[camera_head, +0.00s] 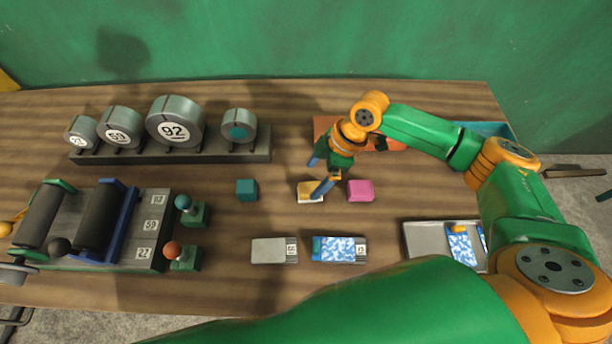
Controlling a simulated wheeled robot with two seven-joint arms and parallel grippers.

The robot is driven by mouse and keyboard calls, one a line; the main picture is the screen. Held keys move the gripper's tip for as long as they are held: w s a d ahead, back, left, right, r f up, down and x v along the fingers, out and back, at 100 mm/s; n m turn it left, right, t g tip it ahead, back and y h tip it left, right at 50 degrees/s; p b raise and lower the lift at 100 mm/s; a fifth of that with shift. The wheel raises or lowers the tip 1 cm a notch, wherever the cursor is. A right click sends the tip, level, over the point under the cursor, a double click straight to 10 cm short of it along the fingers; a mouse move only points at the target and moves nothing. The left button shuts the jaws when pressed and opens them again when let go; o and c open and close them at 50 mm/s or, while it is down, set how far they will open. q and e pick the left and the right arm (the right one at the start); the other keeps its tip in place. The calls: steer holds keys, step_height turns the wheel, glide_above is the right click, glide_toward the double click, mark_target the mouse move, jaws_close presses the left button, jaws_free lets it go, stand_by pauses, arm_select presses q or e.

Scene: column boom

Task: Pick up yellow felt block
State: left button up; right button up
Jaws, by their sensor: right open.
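The yellow felt block (304,196) lies on the wooden table, between a teal block (247,189) and a pink block (361,190). My right gripper (319,173) is open and points down at the yellow block. I cannot tell whether the fingers touch the block. My left gripper does not show.
Numbered grey dials (174,122) stand at the back left. A roller machine (104,232) with levers is at the left. Flat cards (340,249) lie in front, a grey tray (418,240) right. An orange bin (325,124) and teal bin (496,130) are behind.

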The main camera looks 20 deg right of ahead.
mark_target(311, 188)
steer(key=f, duration=0.2)
steer(key=s+a+f+p, duration=0.1)
steer(key=f, duration=0.1)
steer(key=shift+a, duration=0.1)
steer(key=shift+w+f, duration=0.35)
steer(key=shift+f, duration=0.05)
steer(key=shift+c, duration=0.2)
steer(key=shift+s+r, duration=0.1)
steer(key=shift+s, duration=0.05)
steer(key=c, duration=1.1)
jaws_close()
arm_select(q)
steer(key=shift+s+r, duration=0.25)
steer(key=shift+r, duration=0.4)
